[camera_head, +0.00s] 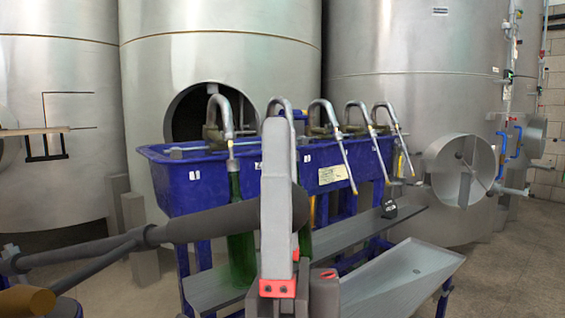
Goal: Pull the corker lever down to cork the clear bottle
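The corker lever (205,222) reaches in from the left edge as thin dark bars that meet a thick dark grip. The grip lies nearly level, rising slightly to the right. My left gripper (284,170) stands at the grip's right end, its long grey fingers pointing up and red mounts at their base. The near finger crosses in front of the grip and hides part of it; the far finger is mostly hidden behind. I cannot tell whether both fingers touch the grip. The clear bottle and most of the corker body are not in view. My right gripper is not in view.
A blue filling trough (215,190) with several curved spouts stands behind. A green bottle (236,245) stands under a spout, close behind the lever. A grey sloping tray (405,275) is at right. Large steel tanks (220,50) fill the background. The floor at far right is clear.

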